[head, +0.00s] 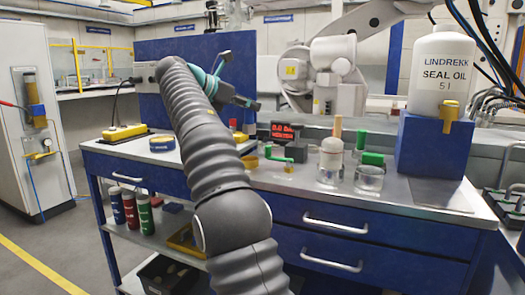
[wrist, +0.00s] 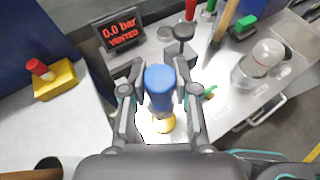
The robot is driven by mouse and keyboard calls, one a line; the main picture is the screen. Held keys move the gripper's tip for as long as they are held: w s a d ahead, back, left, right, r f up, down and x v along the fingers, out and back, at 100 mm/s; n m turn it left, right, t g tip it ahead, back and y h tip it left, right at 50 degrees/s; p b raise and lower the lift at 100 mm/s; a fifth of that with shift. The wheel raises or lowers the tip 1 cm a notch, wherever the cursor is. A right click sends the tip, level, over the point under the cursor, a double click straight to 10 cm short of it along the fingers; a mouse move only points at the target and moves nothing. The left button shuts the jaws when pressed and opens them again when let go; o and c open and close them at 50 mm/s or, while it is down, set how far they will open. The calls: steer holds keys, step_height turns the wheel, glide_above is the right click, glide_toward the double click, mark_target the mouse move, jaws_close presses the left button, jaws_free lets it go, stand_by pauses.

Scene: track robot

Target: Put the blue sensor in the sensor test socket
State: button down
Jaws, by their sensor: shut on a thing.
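The blue sensor (wrist: 159,88) has a rounded blue top and a paler lower part. In the wrist view it stands between the two fingers of my gripper (wrist: 158,82), which is shut on it. A yellow part (wrist: 163,123) shows just below the sensor; I cannot tell whether it belongs to the sensor or lies beneath it. I cannot clearly pick out the sensor test socket in either view.
A display reading 0.0 bar VENTED (wrist: 122,33) stands at the upper left in the wrist view. A dark knob (wrist: 180,34) is behind the sensor. A yellow block with a red top (wrist: 53,80) is at left. A glass jar (wrist: 262,62) stands at right.

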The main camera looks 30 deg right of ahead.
mark_target(249, 124)
step_height(249, 124, down, 4)
steer(key=shift+f, duration=0.2)
steer(key=shift+f+b, duration=0.75)
steer(key=shift+f, duration=1.65)
steer(key=shift+f, duration=0.2)
steer(key=c, duration=0.9)
jaws_free()
steer(key=shift+r, duration=0.1)
steer(key=shift+a+r, duration=0.1)
steer(key=shift+r, duration=0.1)
steer(key=p+v, duration=0.1)
steer(key=v, duration=1)
steer(key=shift+a+r, duration=0.15)
steer(key=shift+a, duration=0.15)
steer(key=shift+s, duration=0.1)
